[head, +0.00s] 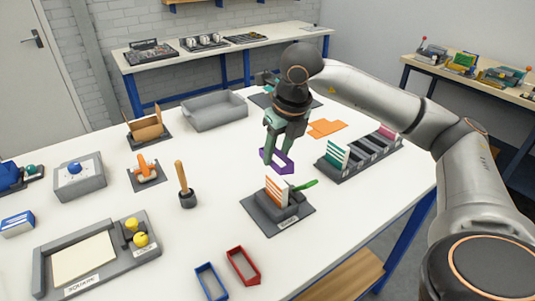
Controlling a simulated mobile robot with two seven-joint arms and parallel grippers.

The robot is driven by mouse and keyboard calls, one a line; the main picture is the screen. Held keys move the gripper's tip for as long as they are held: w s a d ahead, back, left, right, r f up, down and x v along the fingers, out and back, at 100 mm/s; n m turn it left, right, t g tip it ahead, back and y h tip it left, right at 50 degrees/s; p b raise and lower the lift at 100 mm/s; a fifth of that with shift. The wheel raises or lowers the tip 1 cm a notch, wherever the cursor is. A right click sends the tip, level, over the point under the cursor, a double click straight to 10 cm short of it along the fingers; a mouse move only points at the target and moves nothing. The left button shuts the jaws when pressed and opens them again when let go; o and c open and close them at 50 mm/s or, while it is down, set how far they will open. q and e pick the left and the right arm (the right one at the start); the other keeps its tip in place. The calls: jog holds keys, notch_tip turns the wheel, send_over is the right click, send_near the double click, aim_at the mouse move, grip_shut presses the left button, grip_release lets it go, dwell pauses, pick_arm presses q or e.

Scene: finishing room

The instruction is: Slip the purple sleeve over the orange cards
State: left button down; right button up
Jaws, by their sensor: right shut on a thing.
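My right gripper (283,146) points down over the table and is shut on the purple sleeve (284,167), a thin open band. The orange cards (274,191) stand upright, slightly tilted, in a dark grey holder (260,208) with a green lever at its right. The sleeve is above the cards and a little behind them, apart from them as far as I can see. My left gripper is not in view.
A rack (350,170) with green and pink cards stands at the right. A wooden-handled tool (183,181) stands upright at the left. A grey tray (214,111) is behind.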

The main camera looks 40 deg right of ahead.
aim_at(277, 179)
jog(key=shift+w+d, duration=0.25)
jog(key=shift+d, duration=0.25)
jog(key=shift+f+b, duration=0.75)
jog(key=shift+f, duration=0.2)
jog(key=shift+f+b, duration=1.4)
jog(key=shift+f, duration=0.3)
jog(key=shift+f+b, duration=1.25)
jog(key=shift+f, duration=0.1)
jog(key=o, duration=1)
jog(key=shift+o, duration=0.6)
jog(key=shift+o, duration=1.4)
